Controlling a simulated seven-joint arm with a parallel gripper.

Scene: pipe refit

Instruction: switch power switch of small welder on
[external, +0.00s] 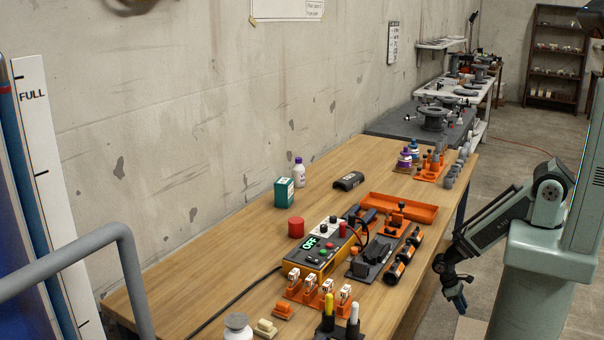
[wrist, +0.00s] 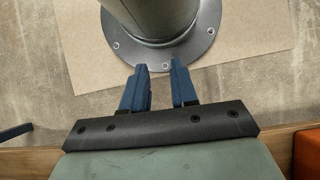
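The small welder (external: 318,249) is a yellow and dark box on the wooden table, with a green display reading OFF and several buttons and knobs on its panels. Its power switch is too small to tell apart from the other controls. My gripper (external: 461,303) hangs off the table's right side, pointing down, well apart from the welder. In the wrist view its two blue fingers (wrist: 160,75) are spread with a gap and nothing between them. The welder is not in the wrist view.
Around the welder are orange holders with white-labelled parts (external: 318,292), a red cylinder (external: 296,227), black cylinders (external: 403,262) and an orange tray (external: 398,207). A black cable (external: 236,303) runs along the table. The wooden table (external: 200,285) is clear at left. My base flange shows below the gripper.

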